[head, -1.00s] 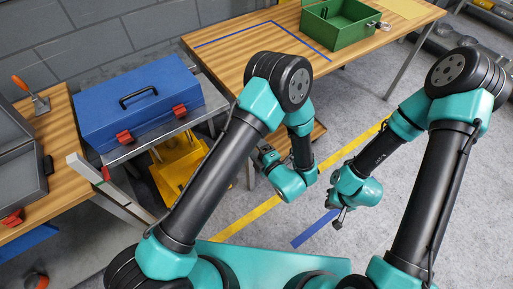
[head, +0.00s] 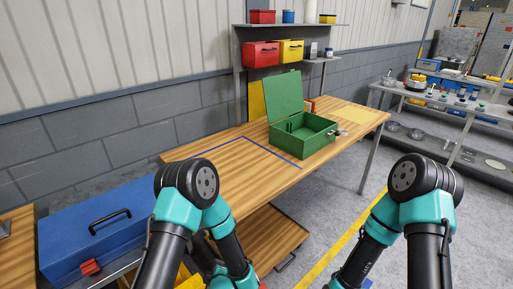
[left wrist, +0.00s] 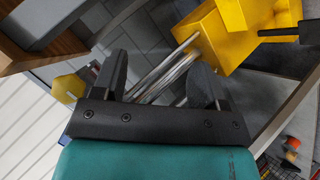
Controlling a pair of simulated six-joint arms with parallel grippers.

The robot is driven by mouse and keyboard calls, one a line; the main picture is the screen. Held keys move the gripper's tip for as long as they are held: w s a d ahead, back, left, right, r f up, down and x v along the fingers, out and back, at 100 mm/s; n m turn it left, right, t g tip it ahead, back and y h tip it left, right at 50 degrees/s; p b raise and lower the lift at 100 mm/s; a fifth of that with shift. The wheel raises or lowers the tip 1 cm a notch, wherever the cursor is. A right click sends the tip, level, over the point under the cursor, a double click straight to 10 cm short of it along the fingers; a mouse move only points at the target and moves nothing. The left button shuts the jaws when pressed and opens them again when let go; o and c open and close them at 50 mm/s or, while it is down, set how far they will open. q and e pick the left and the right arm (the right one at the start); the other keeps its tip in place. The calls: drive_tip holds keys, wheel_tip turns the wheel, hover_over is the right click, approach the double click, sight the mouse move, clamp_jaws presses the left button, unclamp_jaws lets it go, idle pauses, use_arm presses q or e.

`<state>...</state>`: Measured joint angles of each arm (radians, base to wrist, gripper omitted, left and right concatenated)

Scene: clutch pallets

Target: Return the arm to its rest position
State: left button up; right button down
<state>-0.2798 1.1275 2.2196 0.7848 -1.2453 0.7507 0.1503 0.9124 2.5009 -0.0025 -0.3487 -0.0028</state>
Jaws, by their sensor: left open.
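My left gripper (left wrist: 162,68) shows in the left wrist view with its two dark fingers spread apart. It is open. Metal rods and grey floor show between and beyond the fingers, and I see nothing held. In the head view my left arm (head: 188,205) hangs down beside the wooden workbench, and its gripper is hidden or cut off at the bottom. My right arm (head: 425,205) hangs down over the floor to the right, and its gripper is out of the picture.
A blue toolbox (head: 75,240) stands at the left. A green box (head: 310,145) with its lid raised sits on the workbench (head: 215,155). A yellow object (left wrist: 222,32) is close beyond the left gripper.

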use_arm(q)
drive_tip(key=s+a+f+m+g+h, duration=0.2)
drive_tip(key=s+a+m+g+h, duration=0.2)
drive_tip(key=s+m, duration=0.2)
drive_tip(key=s+a+f+m+g+h, duration=0.2)
drive_tip(key=s+a+m+g+h, duration=0.1)
drive_tip(key=s+m, duration=0.4)
drive_tip(key=shift+s+a+f+g+h, duration=0.15)
drive_tip(key=shift+s+a+g+h, duration=0.3)
drive_tip(key=shift+s+g, duration=0.75)
drive_tip(key=shift+s, duration=0.1)
